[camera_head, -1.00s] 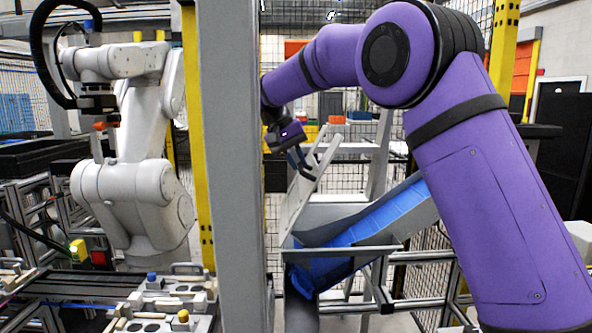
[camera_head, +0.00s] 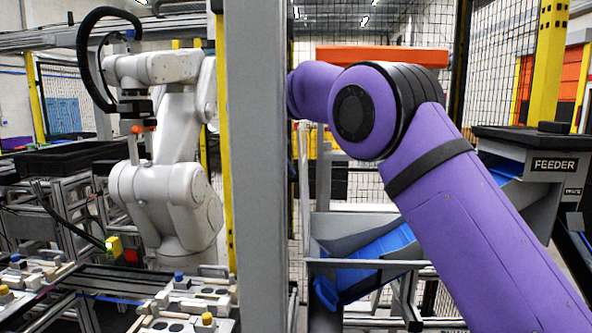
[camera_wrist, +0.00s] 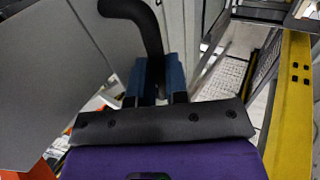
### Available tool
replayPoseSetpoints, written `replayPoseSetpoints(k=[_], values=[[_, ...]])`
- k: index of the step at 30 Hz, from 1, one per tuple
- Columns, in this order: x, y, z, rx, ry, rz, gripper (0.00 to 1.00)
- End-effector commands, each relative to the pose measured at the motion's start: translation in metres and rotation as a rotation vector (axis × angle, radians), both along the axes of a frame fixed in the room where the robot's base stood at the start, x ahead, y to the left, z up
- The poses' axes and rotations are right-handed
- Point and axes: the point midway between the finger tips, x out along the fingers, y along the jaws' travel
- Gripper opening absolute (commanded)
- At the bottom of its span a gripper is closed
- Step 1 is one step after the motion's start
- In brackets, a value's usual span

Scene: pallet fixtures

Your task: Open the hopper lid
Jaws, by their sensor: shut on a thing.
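The hopper lid (camera_wrist: 40,85) is a flat grey panel filling the left of the wrist view. Its black bent handle (camera_wrist: 150,28) comes down from the top of that view. My gripper (camera_wrist: 158,68) has its two blue fingers on either side of the handle's lower end and is shut on it. In the head view my gripper is hidden behind the grey post. A narrow, nearly upright grey strip just right of the post may be the lid, seen almost edge-on. The hopper's blue chute (camera_head: 372,258) slopes below my purple arm.
A grey post (camera_head: 255,170) with a yellow edge stands close in front. A white robot arm (camera_head: 165,190) stands left of it, behind a bench with fixtures. A box marked FEEDER (camera_head: 552,165) is at right. A yellow beam (camera_wrist: 292,100) runs down the wrist view's right side.

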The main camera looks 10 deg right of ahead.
Motion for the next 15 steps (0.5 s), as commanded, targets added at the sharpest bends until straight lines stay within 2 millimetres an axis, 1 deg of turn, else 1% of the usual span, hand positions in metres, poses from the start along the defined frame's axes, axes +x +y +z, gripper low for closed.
replayPoseSetpoints(k=[1, 14, 15], values=[[0.0005, 0.0017, -0.0073, -0.008, 0.012, -0.003, 0.00], [0.0012, 0.0026, -0.0082, -0.014, 0.012, -0.005, 0.00], [0.0013, 0.0026, -0.0081, -0.014, 0.012, -0.005, 0.24]])
